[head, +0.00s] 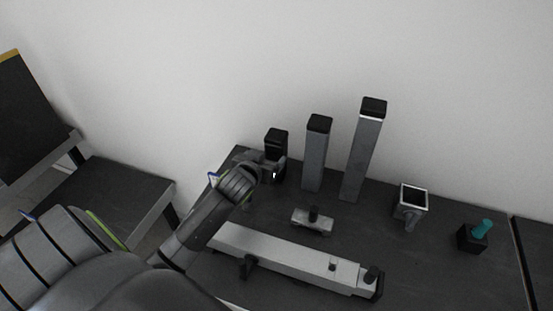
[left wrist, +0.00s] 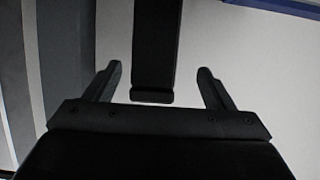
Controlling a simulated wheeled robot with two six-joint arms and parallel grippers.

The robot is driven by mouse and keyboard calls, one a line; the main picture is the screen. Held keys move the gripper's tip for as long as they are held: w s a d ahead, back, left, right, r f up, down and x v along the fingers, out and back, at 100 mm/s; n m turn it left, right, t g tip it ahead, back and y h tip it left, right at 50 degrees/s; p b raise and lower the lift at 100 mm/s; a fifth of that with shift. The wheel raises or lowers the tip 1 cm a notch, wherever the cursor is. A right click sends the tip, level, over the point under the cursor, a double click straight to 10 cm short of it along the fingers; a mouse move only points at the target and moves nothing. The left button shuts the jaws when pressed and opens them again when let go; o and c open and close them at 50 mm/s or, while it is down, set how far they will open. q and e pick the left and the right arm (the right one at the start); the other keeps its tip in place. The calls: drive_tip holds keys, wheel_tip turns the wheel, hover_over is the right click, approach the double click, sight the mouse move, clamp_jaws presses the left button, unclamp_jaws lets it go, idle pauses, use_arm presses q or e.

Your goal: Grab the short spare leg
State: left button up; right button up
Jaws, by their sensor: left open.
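Three upright legs of rising height stand at the back of the dark table. The short leg (head: 276,139) is the leftmost, dark with a black cap. My left gripper (head: 272,169) is at this leg and hides its lower part in the head view. In the left wrist view, a dark post (left wrist: 156,45), which looks like the short leg, shows between the two open fingers (left wrist: 159,72), with a gap on each side. My right gripper is not in view.
The middle leg (head: 317,155) and tall leg (head: 365,150) stand close to the right. A small grey block (head: 312,222) and a long light beam (head: 285,257) lie in front. A square holder (head: 411,201) and a teal-handled item (head: 474,236) are further right. A white wall is behind.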

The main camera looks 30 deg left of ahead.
sight(273, 155)
use_arm(q)
drive_tip(key=shift+x, duration=1.35)
drive_tip(key=w+f, duration=0.2)
drive_tip(key=w, duration=0.1)
drive_tip(key=shift+w+p, duration=0.25)
drive_tip(key=shift+p, duration=0.15)
drive_tip(key=shift+w+a+f, duration=0.15)
drive_tip(key=shift+w+f, duration=0.15)
drive_tip(key=shift+w, duration=0.2)
drive_tip(key=c, duration=1.4)
drive_tip(key=shift+r, duration=0.1)
drive_tip(key=shift+c, duration=0.7)
